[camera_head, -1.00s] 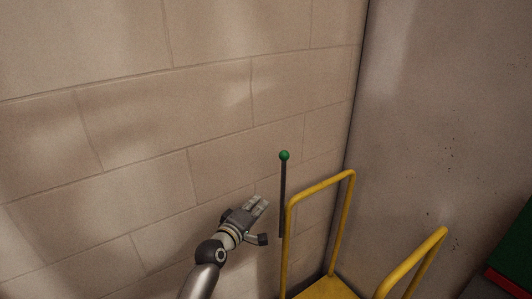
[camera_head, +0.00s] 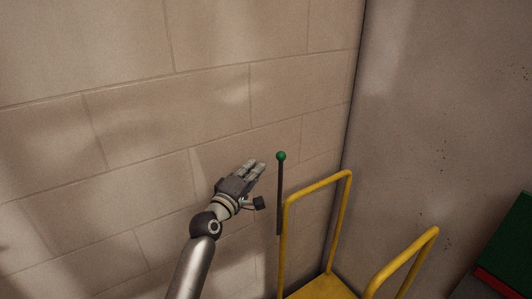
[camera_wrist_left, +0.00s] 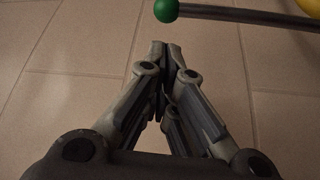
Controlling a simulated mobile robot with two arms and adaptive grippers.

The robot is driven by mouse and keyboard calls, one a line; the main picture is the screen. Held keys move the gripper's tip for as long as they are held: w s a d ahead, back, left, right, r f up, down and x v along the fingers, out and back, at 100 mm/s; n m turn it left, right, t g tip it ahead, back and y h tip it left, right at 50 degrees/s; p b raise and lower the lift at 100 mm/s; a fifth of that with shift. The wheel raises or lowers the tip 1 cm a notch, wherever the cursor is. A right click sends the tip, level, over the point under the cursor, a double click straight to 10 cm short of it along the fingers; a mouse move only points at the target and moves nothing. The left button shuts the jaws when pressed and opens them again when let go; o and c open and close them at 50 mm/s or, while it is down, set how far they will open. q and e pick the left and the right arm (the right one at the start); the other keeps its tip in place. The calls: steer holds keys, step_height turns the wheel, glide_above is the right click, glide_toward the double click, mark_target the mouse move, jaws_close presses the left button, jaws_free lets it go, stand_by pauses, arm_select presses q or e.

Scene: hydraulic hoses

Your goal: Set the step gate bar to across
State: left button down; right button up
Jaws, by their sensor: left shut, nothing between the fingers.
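The step gate bar (camera_head: 280,195) is a dark rod with a green ball (camera_head: 281,156) at its end. It stands upright beside the left yellow rail of the step. My left gripper (camera_head: 254,168) is left of the bar, at about the height of its upper part, and looks apart from it. In the left wrist view the gripper (camera_wrist_left: 165,48) is shut and empty. The green ball (camera_wrist_left: 166,10) is just beyond its fingertips there, with the rod (camera_wrist_left: 240,15) running off to the right. My right gripper is not in view.
The yellow step (camera_head: 325,287) has tall rails, one left (camera_head: 318,186) and one right (camera_head: 408,257). A block wall (camera_head: 130,130) stands behind, with a grey wall (camera_head: 440,120) at the right. A green and red object (camera_head: 512,250) sits at the right edge.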

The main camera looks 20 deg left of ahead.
arm_select(q)
steer(key=w+d, duration=0.1)
steer(key=w, duration=0.6)
steer(key=shift+w+r+p, duration=0.3)
steer(key=shift+w+p, duration=0.05)
steer(key=shift+s+d, duration=0.1)
steer(key=s+d+f+m+t+h+b, duration=0.1)
steer(key=s+d+f+m+h+b, duration=0.2)
steer(key=s+d, duration=0.4)
steer(key=s+d+f+m+t+h+b, duration=0.1)
steer(key=s+d+f+m+b, duration=0.1)
steer(key=s+d+m+b, duration=0.5)
steer(key=s+d+f+m+h+b, duration=0.2)
steer(key=s+d+f+m+b, duration=0.1)
steer(key=d+f+b, duration=0.2)
steer(key=s+d+f+m+h+b, duration=0.2)
steer(key=s+d+f+m+b, duration=0.1)
steer(key=d+f, duration=0.5)
steer(key=shift+s+f+h+b, duration=0.3)
steer(key=shift+s+f+b, duration=0.25)
steer(key=shift+f+b, duration=0.35)
steer(key=shift+r, duration=0.15)
